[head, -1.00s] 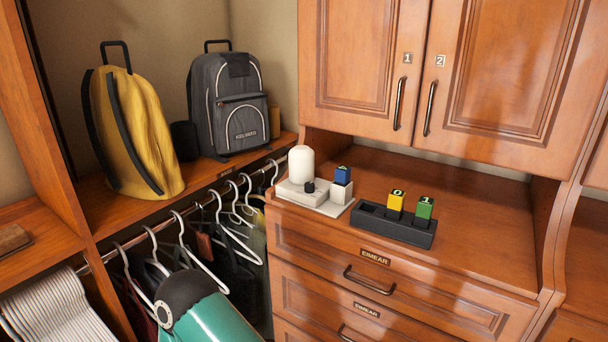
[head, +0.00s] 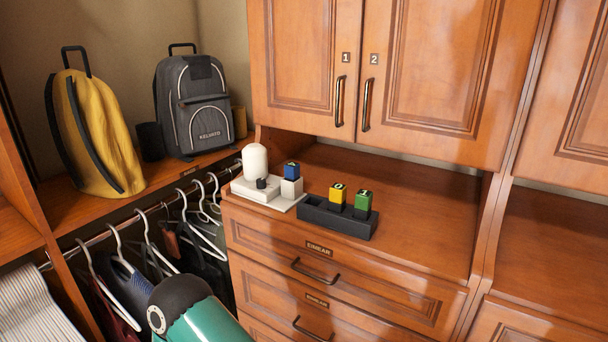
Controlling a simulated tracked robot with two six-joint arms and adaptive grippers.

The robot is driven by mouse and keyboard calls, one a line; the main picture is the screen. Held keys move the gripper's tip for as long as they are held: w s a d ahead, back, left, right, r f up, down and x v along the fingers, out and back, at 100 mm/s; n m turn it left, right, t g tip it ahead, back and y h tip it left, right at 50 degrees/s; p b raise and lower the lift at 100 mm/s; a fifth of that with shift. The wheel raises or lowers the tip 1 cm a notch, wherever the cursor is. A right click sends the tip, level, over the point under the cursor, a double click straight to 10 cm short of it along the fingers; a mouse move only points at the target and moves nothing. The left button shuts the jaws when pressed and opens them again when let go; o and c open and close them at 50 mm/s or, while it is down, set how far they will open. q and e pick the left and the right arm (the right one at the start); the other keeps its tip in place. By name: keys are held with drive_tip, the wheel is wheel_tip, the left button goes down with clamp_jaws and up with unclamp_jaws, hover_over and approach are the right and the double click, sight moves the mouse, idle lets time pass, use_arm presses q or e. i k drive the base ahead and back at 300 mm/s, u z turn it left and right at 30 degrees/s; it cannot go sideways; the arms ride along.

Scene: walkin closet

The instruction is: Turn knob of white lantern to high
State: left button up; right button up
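The white lantern (head: 255,161) stands upright at the left end of the dresser top in the head view. It has a rounded white top on a pale base (head: 244,188). A small black knob (head: 261,183) sits at the front of the base. I cannot read the knob's setting. A teal and black part of my own arm shows at the bottom left, well below and in front of the lantern. Neither gripper is in view.
Beside the lantern stand a white block with a blue cube (head: 292,169) and a black tray (head: 312,212) with a yellow cube (head: 338,192) and a green cube (head: 363,201). Cabinet doors (head: 440,70) rise behind. The dresser top (head: 430,215) is clear to the right.

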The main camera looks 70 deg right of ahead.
sight(261, 184)
drive_tip(key=z, duration=0.4)
drive_tip(key=k, duration=0.3)
drive_tip(key=z, duration=0.65)
